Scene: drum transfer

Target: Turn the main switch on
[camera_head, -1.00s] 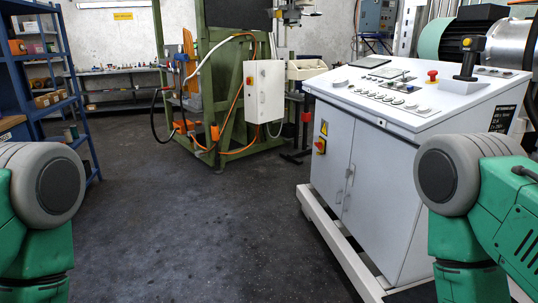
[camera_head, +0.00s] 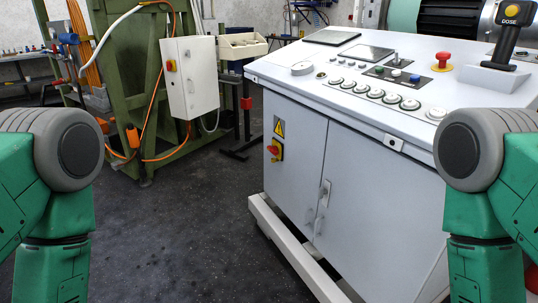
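A red rotary switch on a yellow plate (camera_head: 275,150) sits on the left side of the white control cabinet (camera_head: 350,190), under a yellow warning triangle (camera_head: 279,127). A similar small red and yellow switch (camera_head: 171,66) is on the white box (camera_head: 189,78) fixed to the green frame. Which one is the main switch is not labelled legibly. My green arms show at the left and right edges, apart from both switches. Neither gripper is in view.
The cabinet's sloped top carries several buttons, a red emergency stop (camera_head: 442,62) and a black joystick (camera_head: 503,36). A white base rail (camera_head: 290,250) juts out low around the cabinet. Dark floor (camera_head: 180,240) is clear in front. Orange cables hang on the green frame (camera_head: 125,90).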

